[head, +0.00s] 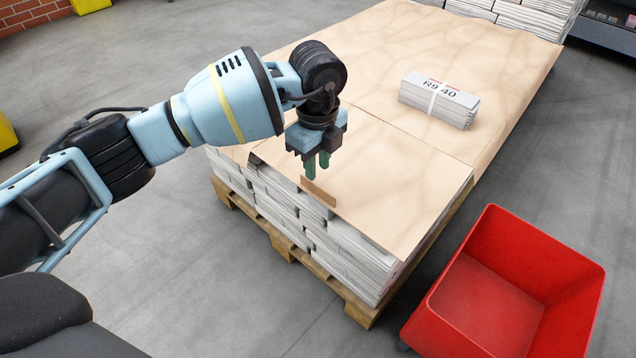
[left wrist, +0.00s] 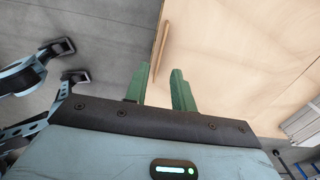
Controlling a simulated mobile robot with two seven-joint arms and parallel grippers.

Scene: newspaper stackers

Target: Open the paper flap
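A tan paper flap (head: 390,185) covers the near part of a pallet stack of newspapers. A brown strip (head: 318,191) stands at the flap's left edge; it also shows in the left wrist view (left wrist: 161,48). My left gripper (head: 317,172) points down just above and behind the strip. Its two green fingers (left wrist: 163,85) are apart with nothing between them. I cannot tell from the head view whether a finger touches the paper. My right gripper is not in view.
A strapped newspaper bundle (head: 438,101) lies on the paper farther back. A red bin (head: 520,285) stands on the floor at the right of the wooden pallet (head: 357,306). More newspaper stacks (head: 530,20) are at the back. Grey floor is clear left of the pallet.

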